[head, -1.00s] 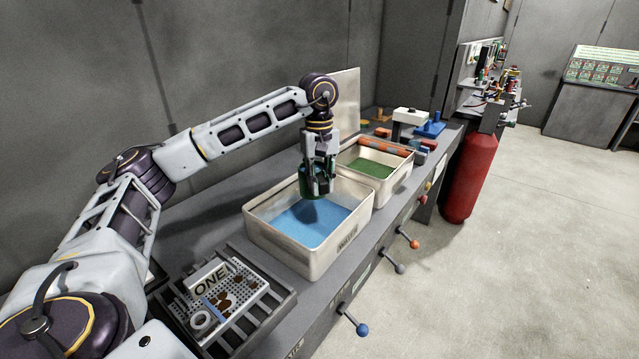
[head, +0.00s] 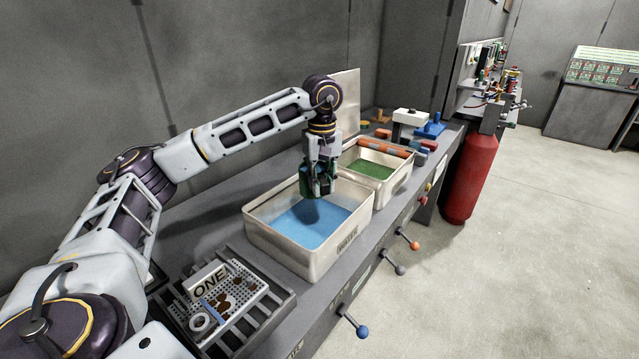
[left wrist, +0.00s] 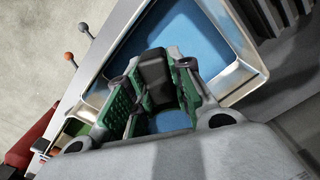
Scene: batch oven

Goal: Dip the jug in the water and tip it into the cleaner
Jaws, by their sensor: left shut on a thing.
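The water tub (head: 338,249) is cream, labelled WATER, with blue liquid. The cleaner tub (head: 387,197), with green liquid, stands just behind it to the right. My right gripper is not in view.
A rack (head: 258,322) holds a perforated tray with a ONE sign and small parts at the near left. Knobbed levers (head: 357,325) stick out of the bench front. A red cylinder (head: 470,175) stands at right.

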